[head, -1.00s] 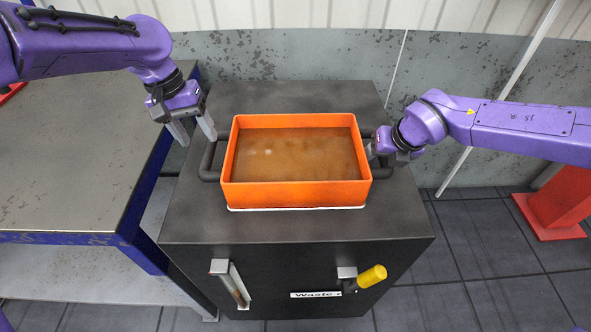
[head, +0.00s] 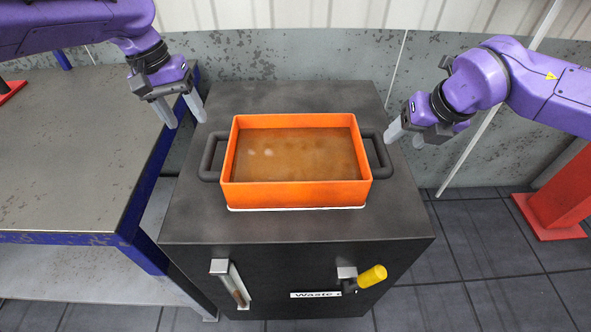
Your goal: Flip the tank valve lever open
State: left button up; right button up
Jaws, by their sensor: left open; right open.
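The valve lever (head: 372,277) has a yellow grip and sits on the front face of the dark tank (head: 300,226), right of a "Waste" label (head: 315,295). The grip points right and slightly up. An orange tray (head: 296,195) of brown liquid rests on the tank top, with dark handles at both sides. My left gripper (head: 186,112) is open and empty, above and left of the tray's left handle. My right gripper (head: 405,137) is open and empty, close to the right handle but apart from it. Both are far from the lever.
A metal table (head: 70,150) with a blue frame stands at the left. A sight gauge (head: 231,283) is on the tank front. A red post base (head: 552,215) stands on the floor at right. The floor before the tank is clear at right.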

aim_at(378, 273)
jog(key=k, duration=1)
